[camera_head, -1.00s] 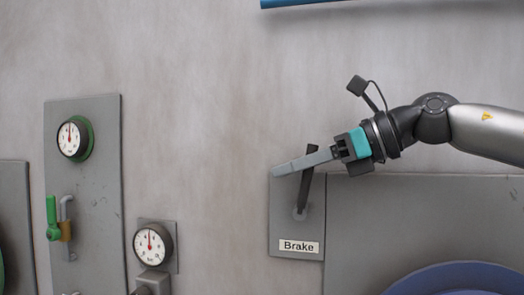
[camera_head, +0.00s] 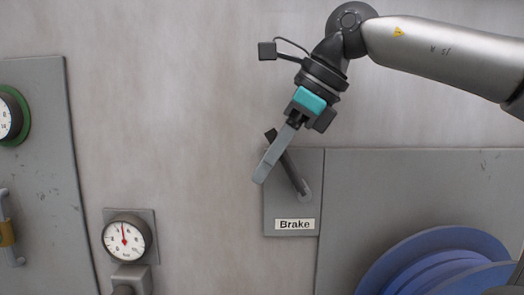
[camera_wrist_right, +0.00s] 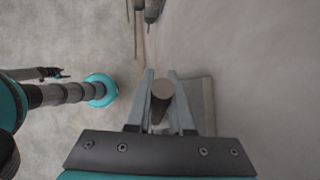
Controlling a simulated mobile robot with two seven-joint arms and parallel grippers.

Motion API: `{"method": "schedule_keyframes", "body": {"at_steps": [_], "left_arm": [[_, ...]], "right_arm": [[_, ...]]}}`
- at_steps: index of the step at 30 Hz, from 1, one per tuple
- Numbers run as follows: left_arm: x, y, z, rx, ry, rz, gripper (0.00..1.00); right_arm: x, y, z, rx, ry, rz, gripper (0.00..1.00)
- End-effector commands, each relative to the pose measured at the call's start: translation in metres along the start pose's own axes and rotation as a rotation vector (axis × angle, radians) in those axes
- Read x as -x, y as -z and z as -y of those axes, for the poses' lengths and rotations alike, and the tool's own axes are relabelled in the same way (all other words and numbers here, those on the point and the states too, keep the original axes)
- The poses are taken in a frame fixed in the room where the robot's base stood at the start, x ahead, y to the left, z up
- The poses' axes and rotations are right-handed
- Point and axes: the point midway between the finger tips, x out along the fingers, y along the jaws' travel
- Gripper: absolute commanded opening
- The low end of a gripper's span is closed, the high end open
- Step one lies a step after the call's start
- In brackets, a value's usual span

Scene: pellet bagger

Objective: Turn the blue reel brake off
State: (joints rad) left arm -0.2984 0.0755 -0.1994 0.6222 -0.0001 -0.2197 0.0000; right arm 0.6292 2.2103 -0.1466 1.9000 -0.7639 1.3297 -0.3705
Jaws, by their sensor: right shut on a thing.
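The brake lever (camera_head: 292,173) is a dark bar pivoting on a grey plate (camera_head: 272,214) labelled "Brake". It tilts up and to the left from its pivot. The blue reel (camera_head: 425,262) is at the lower right, partly cut off by the frame. My right gripper (camera_head: 270,160) is at the lever's upper end, shut on it, with its long grey fingers pointing down and left. In the right wrist view the lever's round end (camera_wrist_right: 162,89) sits between the two fingers.
A gauge (camera_head: 126,239) is on the wall left of the brake plate. A grey panel (camera_head: 40,150) with another gauge (camera_head: 10,117) stands at the far left. A large grey panel (camera_head: 420,185) lies right of the brake, behind the reel.

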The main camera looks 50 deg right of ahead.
Motion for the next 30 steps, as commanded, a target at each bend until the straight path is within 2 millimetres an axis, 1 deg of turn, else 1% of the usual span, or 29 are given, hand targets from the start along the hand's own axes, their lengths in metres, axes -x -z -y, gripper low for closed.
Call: {"method": "schedule_keyframes", "body": {"at_steps": [3,17,18,25,30], "left_arm": [[0.0025,-0.0026,0.0015,-0.001,0.002,0.004,0.72],[0.0026,-0.0039,0.0022,-0.003,0.003,0.007,0.72],[0.0026,-0.0040,0.0022,-0.003,0.003,0.007,0.72],[0.0026,-0.0041,0.0024,-0.003,0.003,0.007,0.72],[0.0026,-0.0041,0.0025,-0.003,0.003,0.007,0.72]], "right_arm": [[-0.0003,0.0003,-0.0003,0.004,0.002,-0.017,0.00],[-0.0013,0.0019,-0.0006,0.007,0.002,-0.028,0.00],[-0.0013,0.0019,-0.0006,0.006,0.002,-0.028,0.24],[-0.0012,0.0021,-0.0005,0.006,0.002,-0.028,0.50],[-0.0011,0.0020,-0.0004,0.005,0.002,-0.028,0.50]]}}
